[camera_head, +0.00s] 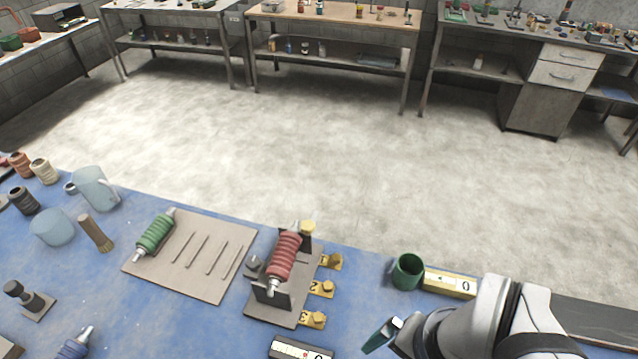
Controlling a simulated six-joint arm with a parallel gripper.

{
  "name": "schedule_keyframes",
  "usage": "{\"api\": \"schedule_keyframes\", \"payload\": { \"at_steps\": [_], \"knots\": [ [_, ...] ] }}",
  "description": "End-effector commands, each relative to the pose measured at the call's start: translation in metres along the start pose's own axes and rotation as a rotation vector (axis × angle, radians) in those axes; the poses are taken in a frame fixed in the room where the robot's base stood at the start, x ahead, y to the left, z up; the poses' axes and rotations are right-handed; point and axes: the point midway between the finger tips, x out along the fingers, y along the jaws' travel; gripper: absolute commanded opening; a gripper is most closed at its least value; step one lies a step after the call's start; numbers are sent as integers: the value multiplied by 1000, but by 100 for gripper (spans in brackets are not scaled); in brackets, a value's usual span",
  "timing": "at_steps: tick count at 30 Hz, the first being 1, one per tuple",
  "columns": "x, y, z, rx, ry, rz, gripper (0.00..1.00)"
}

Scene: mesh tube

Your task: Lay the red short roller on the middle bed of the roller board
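The red short roller (284,256) rests tilted on a dark stand (270,305), its metal axle ends showing at top and bottom. The roller board (195,283) is a flat tan plate left of the stand. A green roller (155,236) lies at the board's left side. Several narrow slots to its right are bare, including the middle ones. My gripper (382,336) is at the lower right, apart from the red roller and to its right. Its fingertips are small and seen edge-on, so I cannot tell whether it is open or shut.
Yellow numbered tags (322,289) stick out from the stand's right side. A green cup (407,271) and a yellow block (450,282) stand near my arm. A dark numbered block (300,349) lies at the front. A brush (96,233) and a blue roller (74,348) lie left.

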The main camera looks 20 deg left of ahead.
Motion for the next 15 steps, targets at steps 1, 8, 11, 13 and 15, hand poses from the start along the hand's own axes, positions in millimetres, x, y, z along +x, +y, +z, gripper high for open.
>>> {"api": "schedule_keyframes", "payload": {
  "at_steps": [1, 8, 11, 13, 15],
  "knots": [
    [18, -25, -13, -63, 32, -31, 96],
    [105, -172, -50, -239, 374, -272, 96],
    [125, -206, -46, -289, 501, -340, 96],
    [132, -219, -42, -315, 563, -371, 96],
    [135, -226, -39, -333, 600, -391, 96]
  ]
}}
